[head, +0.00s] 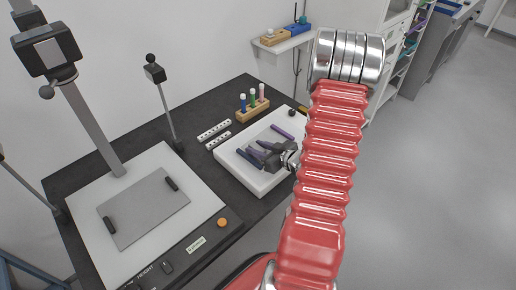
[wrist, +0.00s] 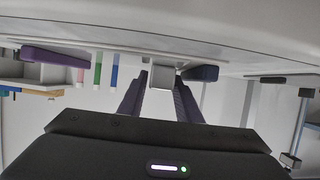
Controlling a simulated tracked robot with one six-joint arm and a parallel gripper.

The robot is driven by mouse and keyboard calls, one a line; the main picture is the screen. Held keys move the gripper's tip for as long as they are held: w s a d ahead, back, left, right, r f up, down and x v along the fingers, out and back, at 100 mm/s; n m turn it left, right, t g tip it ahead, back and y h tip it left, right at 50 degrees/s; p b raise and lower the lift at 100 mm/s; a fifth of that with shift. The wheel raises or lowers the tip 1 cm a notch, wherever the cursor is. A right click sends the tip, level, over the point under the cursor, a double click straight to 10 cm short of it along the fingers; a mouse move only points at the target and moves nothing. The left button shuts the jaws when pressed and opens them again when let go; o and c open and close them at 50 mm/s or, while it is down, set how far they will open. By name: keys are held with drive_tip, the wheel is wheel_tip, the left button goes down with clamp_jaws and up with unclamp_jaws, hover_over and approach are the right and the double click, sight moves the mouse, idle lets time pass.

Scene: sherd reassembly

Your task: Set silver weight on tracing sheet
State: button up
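The silver weight (wrist: 163,77) is a small bright block in the wrist view, between the tips of my gripper's two dark fingers. The fingers stand apart on either side of it, and I cannot tell whether they press on it. In the head view my gripper (head: 268,154) is low over the white tray (head: 247,178), and I cannot make out the weight there. The tracing sheet (head: 145,210) appears to be the grey rectangle on the white baseboard at the left. Dark bars lie at its left edge (head: 109,224) and upper right corner (head: 172,184).
A purple stick (head: 283,131) lies in the tray. A wooden block (head: 252,109) with coloured tubes stands behind it, beside white scale strips (head: 214,130). The stand's column (head: 92,130) rises behind the baseboard, and a thin post (head: 166,110) stands right of it.

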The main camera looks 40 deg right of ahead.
drive_tip(key=v, duration=1.2)
idle(0.6)
drive_tip(key=w+r+g+h, duration=0.3)
drive_tip(key=w+r+h, duration=0.1)
drive_tip(key=w+r, duration=0.35)
drive_tip(key=a+r+g+h, duration=0.2)
drive_tip(key=a+r, duration=0.4)
drive_tip(key=r, duration=0.2)
drive_tip(key=s+a+r+g+y, duration=0.1)
drive_tip(key=s+a, duration=0.5)
drive_tip(key=a, duration=0.7)
drive_tip(key=s+a+r+g+y, duration=0.2)
drive_tip(key=s+a+r+y, duration=0.2)
drive_tip(key=a, duration=0.8)
drive_tip(key=s+r, duration=0.1)
drive_tip(key=s, duration=0.1)
drive_tip(key=shift+s+a+y, duration=0.3)
drive_tip(key=shift+s+a, duration=0.1)
drive_tip(key=shift+d, duration=0.1)
